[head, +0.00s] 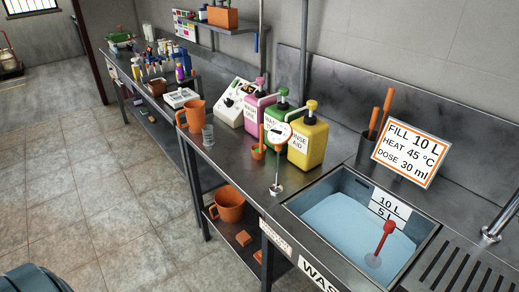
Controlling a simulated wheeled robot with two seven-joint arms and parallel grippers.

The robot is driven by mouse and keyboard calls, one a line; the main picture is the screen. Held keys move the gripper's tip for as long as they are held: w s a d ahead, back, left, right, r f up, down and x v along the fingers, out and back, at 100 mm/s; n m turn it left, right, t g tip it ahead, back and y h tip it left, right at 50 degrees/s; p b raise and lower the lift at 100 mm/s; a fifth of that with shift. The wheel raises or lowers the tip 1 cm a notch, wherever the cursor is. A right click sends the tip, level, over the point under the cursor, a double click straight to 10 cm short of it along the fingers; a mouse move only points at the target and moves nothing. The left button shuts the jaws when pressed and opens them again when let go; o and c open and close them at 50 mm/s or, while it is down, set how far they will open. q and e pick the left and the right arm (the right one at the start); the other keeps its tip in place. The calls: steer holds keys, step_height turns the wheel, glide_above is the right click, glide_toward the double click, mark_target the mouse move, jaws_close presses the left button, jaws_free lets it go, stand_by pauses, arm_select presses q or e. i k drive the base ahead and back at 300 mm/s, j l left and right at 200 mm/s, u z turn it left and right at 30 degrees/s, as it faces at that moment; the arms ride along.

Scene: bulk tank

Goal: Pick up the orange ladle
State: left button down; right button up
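A small orange cup with an upright orange handle (258,152), which looks like the orange ladle, stands on the steel counter in front of the green pump bottle (278,128). A round white dial on a thin stem (278,136) stands close to its right. Two longer orange handles (387,108) rise from a dark holder behind the sign at the right; their lower ends are hidden. Neither of my grippers shows in the head view.
Pink (256,97) and yellow (308,138) pump bottles flank the green one. An orange jug (190,115) and a clear beaker (208,135) stand to the left. The sink (413,245) holds pale blue liquid and a red-handled tool (386,238). A sign (409,153) stands behind it.

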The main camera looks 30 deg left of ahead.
mark_target(258, 150)
steer(key=j+z, duration=0.1)
steer(key=z, duration=0.3)
steer(key=j+z, duration=0.3)
steer(key=k+j+z, duration=0.25)
steer(key=j, duration=0.15)
steer(key=k+j, duration=0.1)
steer(key=j, duration=0.25)
steer(key=k+j+z, duration=0.1)
steer(key=j, duration=0.25)
steer(key=k+j, duration=0.1)
steer(key=j, duration=0.2)
steer(key=k+j+z, duration=0.1)
steer(key=j, duration=0.25)
steer(key=k+j, duration=0.15)
steer(key=j, duration=0.2)
